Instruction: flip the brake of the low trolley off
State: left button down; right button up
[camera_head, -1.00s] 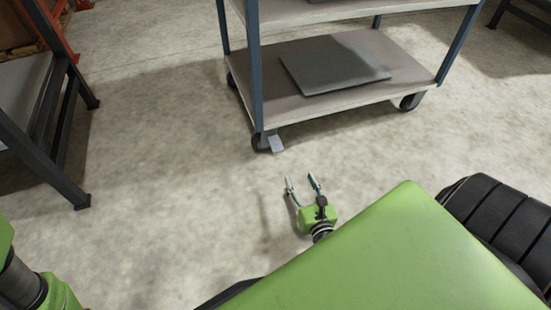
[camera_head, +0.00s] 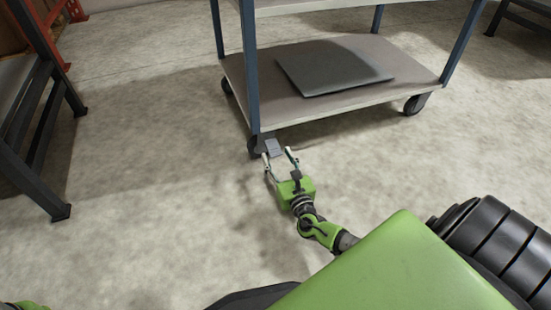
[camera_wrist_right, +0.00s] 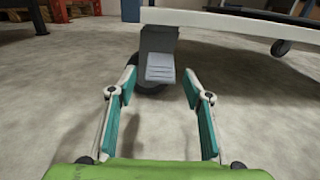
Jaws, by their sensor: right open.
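The low trolley (camera_head: 340,103) has a grey lower deck, blue posts and dark casters. Its brake pedal (camera_head: 272,147), a small light grey ribbed plate, juts out by the near-left caster (camera_head: 254,147). In the right wrist view the pedal (camera_wrist_right: 160,69) is ahead, between the fingertips in the picture, with the caster wheel (camera_wrist_right: 150,88) behind it. My right gripper (camera_head: 277,154) is open and empty, its fingers pointing at the pedal, one tip to either side. I cannot tell whether a finger touches it. My left gripper is not in view.
A flat dark grey panel (camera_head: 333,67) lies on the trolley's lower deck. A dark-legged bench (camera_head: 35,130) stands at the left, with an orange rack (camera_head: 70,12) behind it. The concrete floor around my right gripper is clear.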

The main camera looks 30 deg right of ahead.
aim_at(273, 148)
jog(key=shift+b+x, duration=0.3)
jog(key=shift+x, duration=0.95)
jog(key=c, duration=1.1)
